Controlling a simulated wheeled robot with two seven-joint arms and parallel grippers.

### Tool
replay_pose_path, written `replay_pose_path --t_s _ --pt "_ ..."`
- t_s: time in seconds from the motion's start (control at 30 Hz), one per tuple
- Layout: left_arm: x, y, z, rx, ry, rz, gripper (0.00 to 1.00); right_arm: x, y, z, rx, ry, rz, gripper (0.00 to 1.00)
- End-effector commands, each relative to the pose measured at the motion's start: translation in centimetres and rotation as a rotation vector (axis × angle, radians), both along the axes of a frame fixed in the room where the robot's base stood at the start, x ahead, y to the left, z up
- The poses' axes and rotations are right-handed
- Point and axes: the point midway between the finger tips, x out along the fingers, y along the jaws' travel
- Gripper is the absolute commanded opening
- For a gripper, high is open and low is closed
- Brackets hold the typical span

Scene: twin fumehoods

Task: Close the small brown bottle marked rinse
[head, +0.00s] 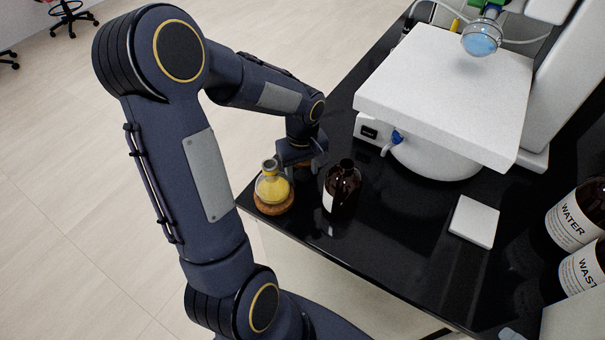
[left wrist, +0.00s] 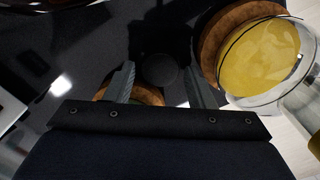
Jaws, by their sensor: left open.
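The small brown bottle (head: 342,192) stands upright near the front edge of the black bench. A pale label shows on its left side, too small to read, and its dark neck shows no clear cap. My left gripper (head: 304,158) is behind and left of the bottle, low over the bench, pointing down and apart from the bottle. In the left wrist view its open fingers (left wrist: 161,82) stand either side of a dark round disc (left wrist: 158,70), which looks like a black cap. I cannot tell whether they touch it. My right gripper is not in view.
A yellow-filled flask (head: 272,188) sits on a cork ring (head: 270,207) at the bench corner, close to my left gripper. Another cork ring (left wrist: 146,95) lies partly hidden under the gripper. A white-topped apparatus (head: 445,95) stands behind; large bottles (head: 577,217) stand right.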

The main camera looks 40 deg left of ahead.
Motion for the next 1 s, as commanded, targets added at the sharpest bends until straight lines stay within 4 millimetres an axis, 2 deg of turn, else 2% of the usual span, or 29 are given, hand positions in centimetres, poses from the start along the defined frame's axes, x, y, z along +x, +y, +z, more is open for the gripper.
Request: replay_pose_path --t_s 0.4,0.63,1.0 --pt "0.01 0.02 -0.50 0.000 -0.001 0.000 0.49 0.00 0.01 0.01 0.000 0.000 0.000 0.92" --pt "0.01 0.02 -0.48 0.000 -0.001 0.000 0.19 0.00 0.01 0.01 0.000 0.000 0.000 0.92" --pt "0.03 0.03 -0.38 0.000 -0.002 0.000 0.17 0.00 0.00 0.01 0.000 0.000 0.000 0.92"
